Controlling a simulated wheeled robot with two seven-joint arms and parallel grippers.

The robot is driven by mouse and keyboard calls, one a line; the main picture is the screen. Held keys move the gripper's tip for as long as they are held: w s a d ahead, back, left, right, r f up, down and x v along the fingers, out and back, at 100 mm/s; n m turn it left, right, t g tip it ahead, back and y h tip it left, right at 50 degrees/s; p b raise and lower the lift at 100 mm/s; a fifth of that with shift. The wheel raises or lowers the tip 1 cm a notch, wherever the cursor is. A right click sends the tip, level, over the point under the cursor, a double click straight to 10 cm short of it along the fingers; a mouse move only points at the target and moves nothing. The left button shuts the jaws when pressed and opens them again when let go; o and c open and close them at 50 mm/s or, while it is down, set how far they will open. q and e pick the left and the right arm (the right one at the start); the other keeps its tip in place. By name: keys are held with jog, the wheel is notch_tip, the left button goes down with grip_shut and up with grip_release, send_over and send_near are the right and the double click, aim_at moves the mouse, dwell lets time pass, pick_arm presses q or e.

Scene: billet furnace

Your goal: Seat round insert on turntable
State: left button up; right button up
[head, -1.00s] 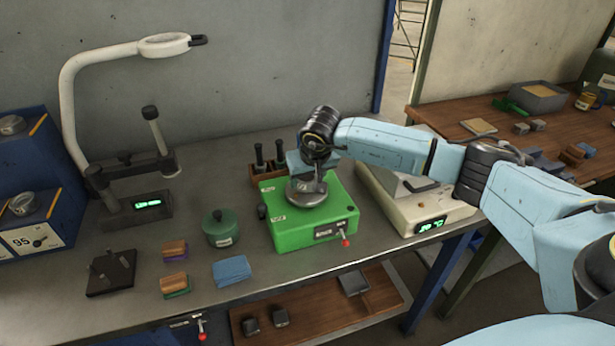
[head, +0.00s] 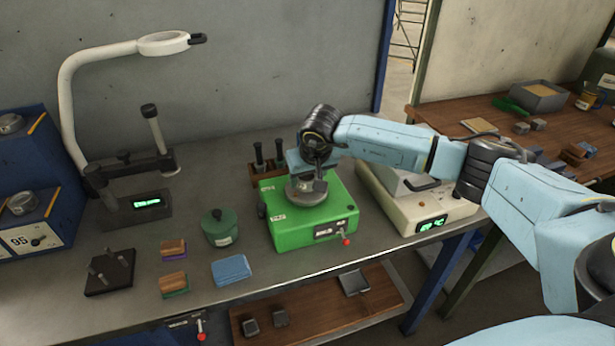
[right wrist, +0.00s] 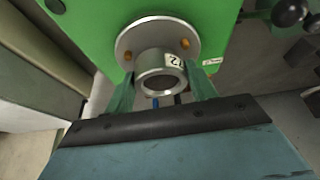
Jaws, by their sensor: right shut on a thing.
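The round insert (right wrist: 160,74) is a short hollow grey metal cylinder marked 72. My right gripper (right wrist: 160,88) is shut on it, one green-tinted finger on each side. In the right wrist view a grey round plate (right wrist: 127,42) with two orange spots lies right behind the insert, against the green turntable unit (right wrist: 85,22). I cannot tell whether insert and plate touch. In the head view my right gripper (head: 309,168) points down over the grey disc (head: 306,196) on top of the green unit (head: 290,234), and hides most of the insert. My left gripper is out of view.
A dark-green lidded pot (head: 220,228) and a blue pad (head: 231,270) stand left of the unit. A rack with black-handled tools (head: 265,172) is behind it. A cream device with a green display (head: 410,215) is close on the right. A lamp stand (head: 68,90) is at left.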

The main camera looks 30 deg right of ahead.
aim_at(308, 179)
jog(key=shift+f+b, duration=0.4)
jog(key=shift+b, duration=0.05)
dwell(0.4)
jog(key=o, duration=1.2)
jog(key=shift+s+f, duration=0.1)
jog(key=p+v, duration=0.3)
jog(key=v, duration=0.1)
jog(key=shift+r+p, duration=0.3)
jog(key=shift+r, duration=0.05)
jog(key=p+v, duration=0.4)
jog(key=v, duration=0.2)
jog(key=shift+s+r, duration=0.15)
jog(key=shift+s, duration=0.05)
